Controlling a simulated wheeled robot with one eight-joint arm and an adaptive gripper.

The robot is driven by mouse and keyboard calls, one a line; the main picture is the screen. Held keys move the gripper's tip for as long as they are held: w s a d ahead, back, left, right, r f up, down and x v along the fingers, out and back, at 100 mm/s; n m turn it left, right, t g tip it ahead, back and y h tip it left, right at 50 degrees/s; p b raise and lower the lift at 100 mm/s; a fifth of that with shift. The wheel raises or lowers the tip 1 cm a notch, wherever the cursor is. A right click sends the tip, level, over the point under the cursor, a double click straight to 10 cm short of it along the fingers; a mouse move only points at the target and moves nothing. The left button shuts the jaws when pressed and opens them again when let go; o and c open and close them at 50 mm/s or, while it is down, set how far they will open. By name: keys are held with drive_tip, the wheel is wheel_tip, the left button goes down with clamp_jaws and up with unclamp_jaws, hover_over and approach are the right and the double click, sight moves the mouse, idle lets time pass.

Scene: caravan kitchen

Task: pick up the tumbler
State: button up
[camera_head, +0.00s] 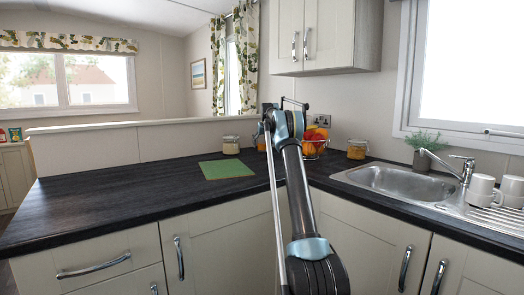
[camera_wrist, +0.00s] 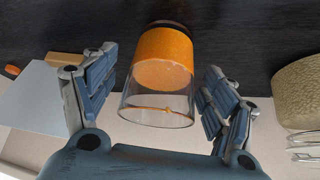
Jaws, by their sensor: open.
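The tumbler (camera_wrist: 158,88) is a clear glass with an orange filling. In the wrist view it stands on the dark worktop with its rim toward the bottom of the picture. My gripper (camera_wrist: 160,84) is open, with one finger on each side of the tumbler and a visible gap at each side. In the head view, my gripper (camera_head: 287,122) is over the back of the worktop, and my arm hides much of what is behind it. I cannot make out the tumbler for sure there.
The dark worktop (camera_head: 110,200) holds a green mat (camera_head: 226,169), a lidded jar (camera_head: 231,145), a fruit basket (camera_head: 315,147) and an orange jar (camera_head: 357,149). The sink (camera_head: 400,182), tap (camera_head: 450,168) and white mugs (camera_head: 481,188) are at right. A wall cupboard (camera_head: 318,35) hangs above.

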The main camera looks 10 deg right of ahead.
drive_tip(key=shift+w+f, duration=0.15)
drive_tip(key=shift+f, duration=0.05)
drive_tip(key=c, duration=1.5)
drive_tip(key=shift+r, duration=0.15)
wheel_tip(320, 180, up, 10)
drive_tip(key=shift+w, duration=0.2)
